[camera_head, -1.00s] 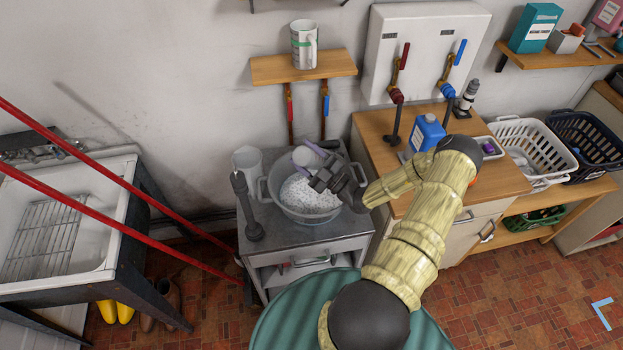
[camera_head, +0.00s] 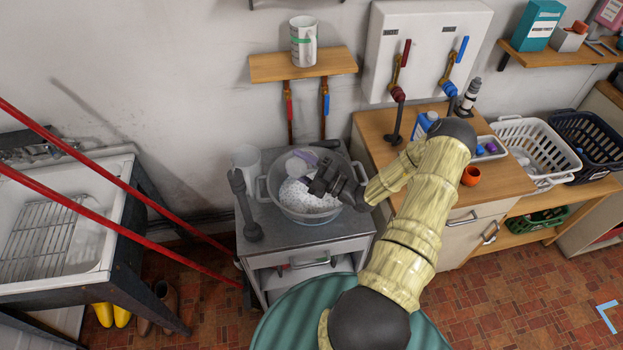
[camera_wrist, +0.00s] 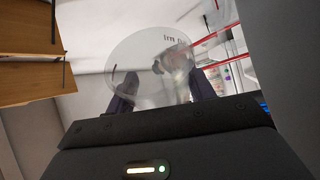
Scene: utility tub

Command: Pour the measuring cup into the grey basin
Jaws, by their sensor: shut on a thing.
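The measuring cup (camera_head: 299,163) is clear and looks tilted over the back left part of the grey basin (camera_head: 303,219). The basin stands on a grey cabinet and holds white, foamy-looking contents. My gripper (camera_head: 318,182) reaches over the basin from the right and is shut on the cup. In the wrist view the cup (camera_wrist: 145,62) shows as a see-through round shape with dark markings, between the two dark fingers of my gripper (camera_wrist: 168,86). I cannot tell whether anything is left in the cup or flowing from it.
A translucent jug (camera_head: 246,160) and a dark upright post (camera_head: 245,205) stand left of the basin. A shelf (camera_head: 270,68) with a white can is above. An orange cup (camera_head: 471,176) and a blue bottle (camera_head: 424,124) are on the counter at right. Red bars cross at left.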

